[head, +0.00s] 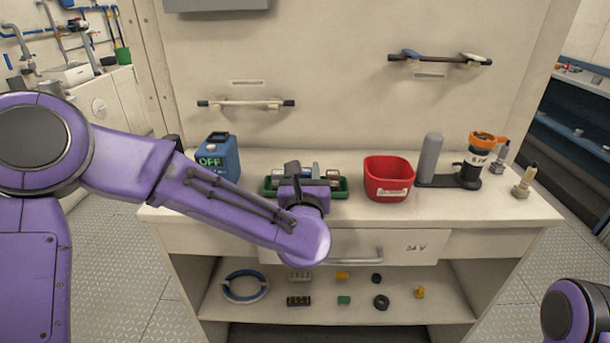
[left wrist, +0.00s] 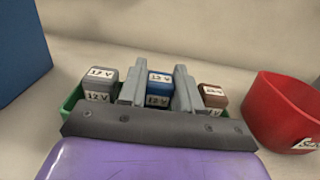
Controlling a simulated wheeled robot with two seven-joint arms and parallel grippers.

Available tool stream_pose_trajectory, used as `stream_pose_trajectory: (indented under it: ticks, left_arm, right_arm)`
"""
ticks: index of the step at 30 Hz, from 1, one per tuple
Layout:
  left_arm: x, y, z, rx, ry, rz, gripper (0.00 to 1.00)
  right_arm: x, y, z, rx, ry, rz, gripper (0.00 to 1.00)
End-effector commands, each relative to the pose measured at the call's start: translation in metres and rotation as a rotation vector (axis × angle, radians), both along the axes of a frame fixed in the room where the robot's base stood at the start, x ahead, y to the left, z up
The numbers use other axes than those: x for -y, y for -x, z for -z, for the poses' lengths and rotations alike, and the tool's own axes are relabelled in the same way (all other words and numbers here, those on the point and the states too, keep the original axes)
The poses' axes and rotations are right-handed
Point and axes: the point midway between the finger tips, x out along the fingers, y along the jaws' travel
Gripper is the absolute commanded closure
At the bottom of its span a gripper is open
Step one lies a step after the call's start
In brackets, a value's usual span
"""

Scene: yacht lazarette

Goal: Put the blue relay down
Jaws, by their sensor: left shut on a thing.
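The blue relay (left wrist: 160,88), labelled 12 V, is between the two grey fingers of my left gripper (left wrist: 159,90), which is shut on it. The gripper also shows in the head view (head: 292,170), over the green tray (head: 342,190) on the counter. In the left wrist view the tray (left wrist: 72,98) holds a grey relay (left wrist: 100,84) left of the fingers and a brown relay (left wrist: 213,96) right of them. The blue relay is in line between these two. Its underside is hidden, so I cannot tell whether it touches the tray floor. My right gripper is out of view.
A grey cylinder (head: 430,158) and an orange-topped device (head: 478,160) are farther right. The counter front has a drawer (head: 400,247) and a shelf with small parts.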

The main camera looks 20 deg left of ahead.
Motion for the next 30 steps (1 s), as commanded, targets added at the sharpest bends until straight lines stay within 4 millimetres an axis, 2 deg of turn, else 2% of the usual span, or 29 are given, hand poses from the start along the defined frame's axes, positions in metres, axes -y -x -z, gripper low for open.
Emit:
stream_pose_trajectory:
  ticks: [1,2,3,5,14,18,21,27,30]
  left_arm:
    - [0.000,0.003,0.015,-0.027,-0.004,0.001,0.96]
    - [0.000,0.003,0.015,-0.028,-0.003,0.001,0.96]
    - [0.000,0.003,0.015,-0.030,-0.004,0.001,0.60]
    - [0.000,0.003,0.016,-0.031,-0.005,0.001,0.41]
    - [-0.001,0.003,0.015,-0.032,-0.005,0.000,0.41]
    - [0.000,0.004,-0.004,-0.031,-0.008,0.001,0.41]
    - [0.007,0.028,0.006,-0.030,-0.006,0.002,0.41]
    - [0.023,0.080,0.002,-0.023,-0.005,0.004,0.41]
    - [0.028,0.100,0.001,-0.020,-0.005,0.003,0.41]
  right_arm:
    - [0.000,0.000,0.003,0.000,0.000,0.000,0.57]
    - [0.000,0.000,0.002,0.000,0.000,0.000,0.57]
    - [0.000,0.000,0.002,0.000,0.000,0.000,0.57]
    - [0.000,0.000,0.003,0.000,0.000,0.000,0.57]
    - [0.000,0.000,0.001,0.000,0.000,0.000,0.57]
    - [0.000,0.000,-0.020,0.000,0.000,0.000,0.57]
    - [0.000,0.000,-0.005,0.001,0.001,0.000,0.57]
    - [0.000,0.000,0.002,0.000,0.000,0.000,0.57]
    - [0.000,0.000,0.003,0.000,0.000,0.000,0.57]
